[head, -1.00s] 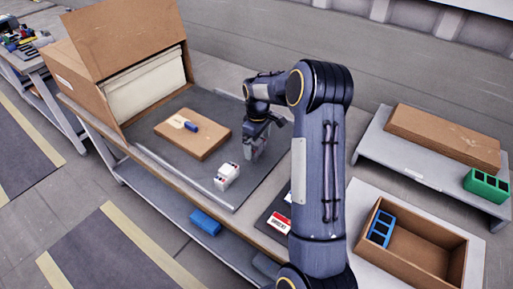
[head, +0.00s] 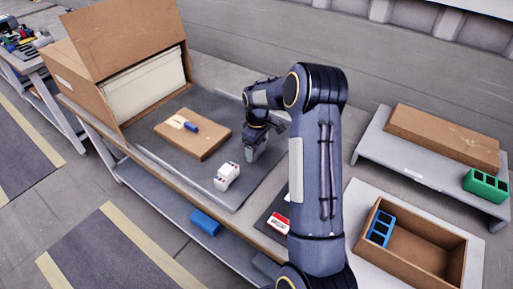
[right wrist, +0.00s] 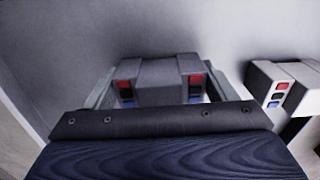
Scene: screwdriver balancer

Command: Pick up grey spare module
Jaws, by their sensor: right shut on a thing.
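The grey spare module (right wrist: 158,78) is a blocky grey piece with red, dark and blue ports on both sides of its near face. In the right wrist view it sits between the two fingers of my right gripper (right wrist: 155,92), which is shut on it. In the head view my right gripper (head: 252,153) points down over the grey mat (head: 170,160), and the module is mostly hidden there. I cannot tell whether it touches the mat. A white module (head: 227,176) stands close by on the mat; it also shows in the right wrist view (right wrist: 282,88). My left gripper is not in view.
A brown board (head: 190,142) with a blue-handled tool lies left of the gripper. An open cardboard box (head: 100,107) stands behind it. At the right are a carton (head: 425,252) holding a blue piece and a shelf with a green block (head: 486,185).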

